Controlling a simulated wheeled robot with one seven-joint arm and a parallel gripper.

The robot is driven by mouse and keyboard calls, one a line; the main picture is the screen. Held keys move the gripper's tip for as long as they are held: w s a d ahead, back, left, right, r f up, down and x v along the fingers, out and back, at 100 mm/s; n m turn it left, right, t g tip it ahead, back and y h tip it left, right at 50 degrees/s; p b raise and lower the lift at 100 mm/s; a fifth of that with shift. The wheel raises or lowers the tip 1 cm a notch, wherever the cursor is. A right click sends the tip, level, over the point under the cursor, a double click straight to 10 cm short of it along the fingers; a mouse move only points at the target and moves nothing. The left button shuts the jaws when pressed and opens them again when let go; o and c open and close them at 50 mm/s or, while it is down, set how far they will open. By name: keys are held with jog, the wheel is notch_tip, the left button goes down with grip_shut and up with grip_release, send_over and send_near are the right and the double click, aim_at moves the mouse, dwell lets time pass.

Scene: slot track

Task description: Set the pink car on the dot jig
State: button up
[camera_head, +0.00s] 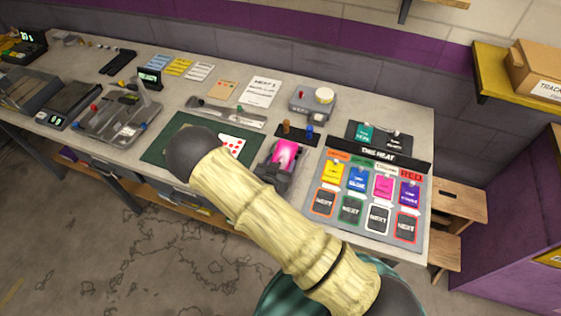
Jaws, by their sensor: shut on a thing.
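The pink car (287,151) is at the middle of the workbench, right of the green mat. My gripper (274,168), dark grey, is at the car's near end and shut on it. The fingertips are mostly hidden, and I cannot tell whether the car touches the bench. A white plate with red dots (235,144), which looks like the dot jig, lies on the right part of the green mat (160,150). My arm covers its near left part. No car shows on its visible part.
Right of the car is a THIS HEAT board (341,180) with coloured cards. Behind the car are a small dark stand with orange and blue pieces (297,132) and a grey device (312,102). A grey tray with tools (115,120) stands left of the mat.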

jog(key=shift+f+b, duration=0.3)
jog(key=shift+b, duration=0.05)
jog(key=shift+s, duration=0.1)
